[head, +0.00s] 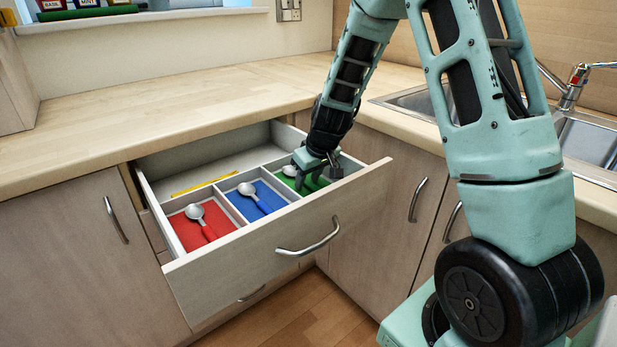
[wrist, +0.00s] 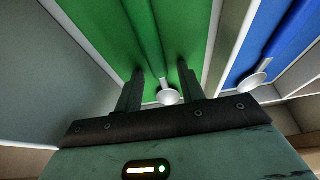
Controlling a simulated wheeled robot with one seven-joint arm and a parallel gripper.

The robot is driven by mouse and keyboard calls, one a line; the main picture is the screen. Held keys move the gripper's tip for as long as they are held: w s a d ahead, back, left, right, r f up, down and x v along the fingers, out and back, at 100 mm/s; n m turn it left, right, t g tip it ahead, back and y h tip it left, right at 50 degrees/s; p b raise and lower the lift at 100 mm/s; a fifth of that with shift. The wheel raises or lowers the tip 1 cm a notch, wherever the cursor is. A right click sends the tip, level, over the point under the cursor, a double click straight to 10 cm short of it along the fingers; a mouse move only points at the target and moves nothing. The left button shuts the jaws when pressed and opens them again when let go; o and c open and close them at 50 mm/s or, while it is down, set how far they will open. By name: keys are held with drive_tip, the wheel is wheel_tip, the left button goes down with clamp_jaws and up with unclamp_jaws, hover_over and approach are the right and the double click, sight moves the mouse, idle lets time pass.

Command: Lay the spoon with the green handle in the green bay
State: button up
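The spoon with the green handle (wrist: 167,97) lies in the green bay (head: 284,184) of the open drawer. Its silver bowl (head: 290,170) shows left of my gripper in the head view, and its handle is mostly hidden there by my fingers. In the wrist view the green handle runs up along the green floor of the bay. My gripper (head: 318,178) is low over the green bay. In the wrist view its two fingers (wrist: 160,88) are apart, with the spoon between them in the picture. I see no finger closed on the spoon.
A spoon with a blue handle (head: 248,190) lies in the blue bay (head: 272,196), and one with a red handle (head: 197,214) in the red bay (head: 182,230). A yellow strip (head: 203,184) lies behind the bays. The drawer front (head: 250,255) and low dividers border them.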

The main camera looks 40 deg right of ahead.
drive_tip(key=p+v, duration=0.2)
drive_tip(key=v, duration=1)
drive_tip(key=shift+r, duration=0.15)
